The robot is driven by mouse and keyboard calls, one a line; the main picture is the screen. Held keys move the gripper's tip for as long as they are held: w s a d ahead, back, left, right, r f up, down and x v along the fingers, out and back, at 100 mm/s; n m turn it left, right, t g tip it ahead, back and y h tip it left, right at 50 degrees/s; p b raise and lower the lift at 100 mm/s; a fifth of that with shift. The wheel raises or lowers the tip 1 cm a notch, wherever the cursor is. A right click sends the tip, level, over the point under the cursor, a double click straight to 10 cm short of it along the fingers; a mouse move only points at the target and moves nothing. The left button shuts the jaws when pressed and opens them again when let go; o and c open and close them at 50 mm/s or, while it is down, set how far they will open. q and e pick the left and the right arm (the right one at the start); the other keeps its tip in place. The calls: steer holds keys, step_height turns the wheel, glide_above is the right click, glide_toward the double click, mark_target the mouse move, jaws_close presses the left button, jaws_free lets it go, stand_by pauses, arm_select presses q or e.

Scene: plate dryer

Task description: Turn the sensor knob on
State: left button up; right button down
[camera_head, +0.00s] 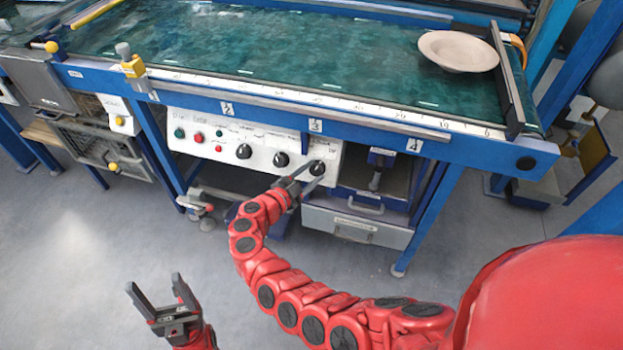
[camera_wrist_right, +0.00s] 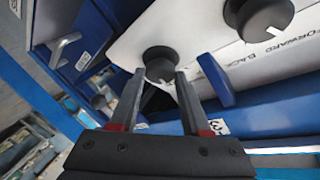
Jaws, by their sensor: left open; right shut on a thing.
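A white control panel (camera_head: 262,146) on the machine's front carries several black knobs and some coloured buttons. The rightmost black knob (camera_head: 317,167) is at the panel's right end; it also shows in the right wrist view (camera_wrist_right: 159,62). My right gripper (camera_head: 304,176) is at this knob, with its two fingers (camera_wrist_right: 160,82) on either side of the knob's lower part. It is shut on the knob. I cannot read the knob's pointer. My left gripper (camera_head: 158,290) is open and empty, low over the floor, away from the panel.
A second black knob (camera_head: 281,159) is just left of the gripped one. A grey drawer (camera_head: 357,226) hangs below right. The floor at left is clear.

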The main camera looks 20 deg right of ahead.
steer(key=shift+m+g+b, duration=0.7)
steer(key=shift+m+b, duration=0.3)
steer(key=shift+m, duration=0.4)
steer(key=shift+r, duration=0.1)
steer(key=shift+c, duration=1.8)
jaws_free()
steer(key=shift+w, duration=0.1)
